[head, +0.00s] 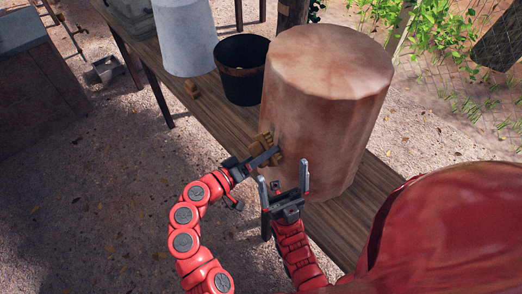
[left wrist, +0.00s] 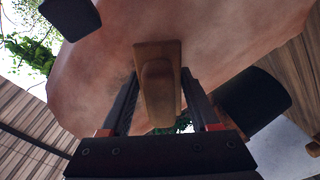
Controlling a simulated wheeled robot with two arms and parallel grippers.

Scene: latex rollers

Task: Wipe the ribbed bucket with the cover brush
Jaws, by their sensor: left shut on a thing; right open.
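The large copper-brown faceted bucket (head: 325,95), which I take as the ribbed bucket, stands on the wooden table. Its wall fills much of the left wrist view (left wrist: 215,35). My left gripper (head: 268,154) is at its lower left side, shut on the brown cover brush (head: 263,138). In the left wrist view the brush (left wrist: 158,85) sits between the two dark fingers and overlaps the bucket wall; I cannot tell if it touches. My right gripper (head: 285,185) is open and empty, fingers up, in front of the bucket's lower part.
A black bucket (head: 239,78) stands just behind and left of the copper one, with a pale grey bucket (head: 186,38) beyond. A small brown object (head: 192,89) lies near the table's edge. The plank table (head: 225,115) has bare room left of the brush.

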